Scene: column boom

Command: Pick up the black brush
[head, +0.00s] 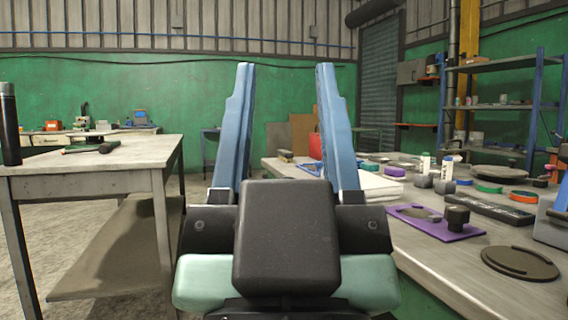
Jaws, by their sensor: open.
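My gripper (285,70) points away from me, its two long blue fingers raised and wide apart, with nothing between them. I cannot tell for sure which thing is the black brush. A long, flat black object (488,209) lies on the right workbench (430,250), to the right of my gripper and apart from it. A small brown and dark block, possibly a brush (286,156), lies at the bench's far left end, seen between the fingers. A dark tool with a green part (92,148) lies on the left table (125,158). My gripper hides part of the bench.
The bench holds a purple mat (410,224) with a black cup (457,217), a dark round plate (519,263), coloured rings and small bottles. A black cylinder (9,125) stands on the left table. A blue shelf (500,105) stands behind the bench. Floor shows between the tables.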

